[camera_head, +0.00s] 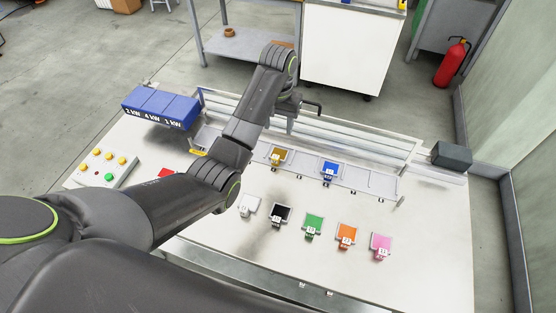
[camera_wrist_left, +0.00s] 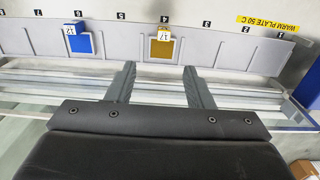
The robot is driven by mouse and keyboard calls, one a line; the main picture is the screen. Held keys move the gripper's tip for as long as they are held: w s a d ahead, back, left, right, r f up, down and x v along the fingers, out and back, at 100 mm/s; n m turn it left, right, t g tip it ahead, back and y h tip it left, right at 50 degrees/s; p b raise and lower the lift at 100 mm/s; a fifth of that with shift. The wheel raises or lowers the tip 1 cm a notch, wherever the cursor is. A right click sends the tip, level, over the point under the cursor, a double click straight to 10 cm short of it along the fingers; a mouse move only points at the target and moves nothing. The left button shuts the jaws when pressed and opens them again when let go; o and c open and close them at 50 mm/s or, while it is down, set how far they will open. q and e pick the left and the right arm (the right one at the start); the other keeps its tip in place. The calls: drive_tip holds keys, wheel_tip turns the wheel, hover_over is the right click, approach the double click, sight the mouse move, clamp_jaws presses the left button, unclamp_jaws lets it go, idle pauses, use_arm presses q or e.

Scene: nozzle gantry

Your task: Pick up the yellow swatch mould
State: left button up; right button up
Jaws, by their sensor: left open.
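The yellow swatch mould (camera_head: 279,154) is a small mustard-yellow square with a white number tag. It sits on the grey slotted rack (camera_head: 370,182), left of the blue mould (camera_head: 330,168). In the left wrist view the yellow mould (camera_wrist_left: 161,49) lies beneath the number 4, just beyond my fingertips. My left gripper (camera_head: 293,118) is behind the rack near the rail in the head view. In the wrist view the left gripper (camera_wrist_left: 160,70) is open, with nothing between its fingers. My right gripper is not in view.
White (camera_head: 249,204), black (camera_head: 281,213), green (camera_head: 314,224), orange (camera_head: 346,233) and pink (camera_head: 381,243) moulds stand in front of the rack. A red one (camera_head: 166,172) is partly hidden by my arm. A blue box (camera_head: 160,106) and button panel (camera_head: 103,168) are left.

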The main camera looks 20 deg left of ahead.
sight(276, 156)
use_arm(q)
wheel_tip(276, 156, down, 5)
drive_tip(key=b, duration=0.3)
drive_tip(key=shift+w+r, duration=0.1)
drive_tip(key=shift+r, duration=0.05)
wheel_tip(276, 156, down, 4)
drive_tip(key=shift+r+p, duration=0.25)
drive_tip(key=shift+p, duration=0.4)
drive_tip(key=shift+a+f, duration=0.1)
drive_tip(key=shift+f, duration=0.4)
drive_tip(key=f, duration=0.1)
drive_tip(key=f+p, duration=0.1)
drive_tip(key=f, duration=0.1)
drive_tip(key=shift+s+a+f, duration=0.2)
drive_tip(key=shift+a, duration=0.05)
drive_tip(key=shift+f+p, duration=0.3)
drive_tip(key=shift+f, duration=0.4)
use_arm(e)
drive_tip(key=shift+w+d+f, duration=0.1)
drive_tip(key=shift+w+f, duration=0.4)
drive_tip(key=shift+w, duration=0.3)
use_arm(q)
clamp_jaws()
